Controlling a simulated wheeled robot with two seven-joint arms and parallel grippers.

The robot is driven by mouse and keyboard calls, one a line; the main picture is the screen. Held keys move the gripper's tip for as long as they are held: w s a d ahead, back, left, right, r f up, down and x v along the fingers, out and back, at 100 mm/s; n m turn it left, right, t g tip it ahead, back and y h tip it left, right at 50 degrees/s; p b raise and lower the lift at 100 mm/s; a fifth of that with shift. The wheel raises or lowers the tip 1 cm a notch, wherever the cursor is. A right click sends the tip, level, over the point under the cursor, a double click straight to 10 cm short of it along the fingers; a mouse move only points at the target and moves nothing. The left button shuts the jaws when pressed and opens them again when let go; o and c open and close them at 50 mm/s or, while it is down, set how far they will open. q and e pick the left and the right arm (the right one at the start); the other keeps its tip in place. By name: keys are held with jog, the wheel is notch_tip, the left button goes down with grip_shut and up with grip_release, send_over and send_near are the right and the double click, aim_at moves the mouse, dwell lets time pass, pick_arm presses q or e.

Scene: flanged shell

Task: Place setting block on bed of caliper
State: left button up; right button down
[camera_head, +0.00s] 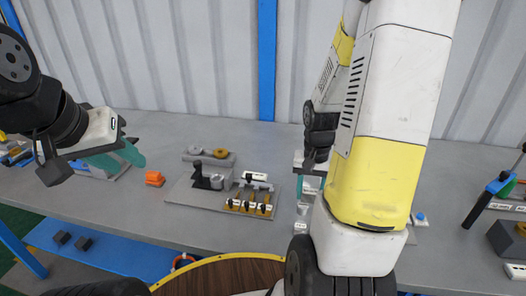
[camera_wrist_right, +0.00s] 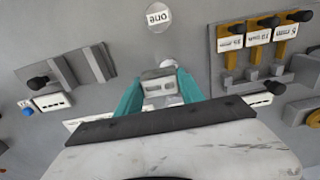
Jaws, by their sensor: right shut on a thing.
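My right gripper (camera_wrist_right: 160,92) has its teal fingers closed on a small grey block (camera_wrist_right: 158,86) with a pale label I cannot read. In the head view my right gripper (camera_head: 312,183) is mostly hidden behind my own arm. I cannot tell for sure which thing is the caliper. My left gripper (camera_head: 125,157) hangs at the left, away from these things; its finger gap is unclear.
A white disc marked "one" (camera_wrist_right: 158,17) is near the right gripper.

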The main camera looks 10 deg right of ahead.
jog(key=w+d, duration=0.1)
jog(key=w, duration=0.4)
jog(key=w+d+f, duration=0.1)
jog(key=w, duration=0.4)
jog(key=w+d, duration=0.1)
jog(key=w, duration=0.5)
jog(key=shift+d+f, duration=0.1)
jog(key=shift+f, duration=1.9)
jog(key=shift+f, duration=0.1)
jog(key=c, duration=0.7)
grip_release()
